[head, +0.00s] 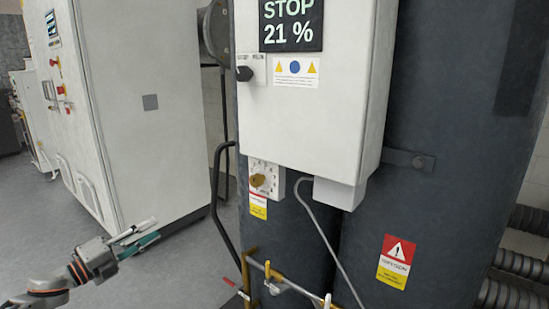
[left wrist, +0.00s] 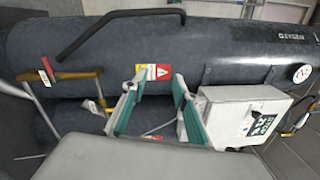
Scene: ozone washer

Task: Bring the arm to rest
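My left gripper (head: 152,230) is in the lower left of the head view, in front of the floor and the grey-white cabinet, well to the left of the control box. In the left wrist view its two teal-edged fingers (left wrist: 160,82) stand apart with nothing held between them. Behind them are the dark tank and a red-and-white warning label (left wrist: 152,72). The gripper appears clear of everything around it. My right gripper shows in neither view.
A white control box (head: 305,110) reads "STOP 21 %" and has a black rotary switch (head: 244,73). Below it is a brass knob (head: 258,180). Yellow-handled valves (head: 268,272) stand at the bottom. A black curved handle (head: 218,200) and a large cabinet (head: 150,150) flank open floor.

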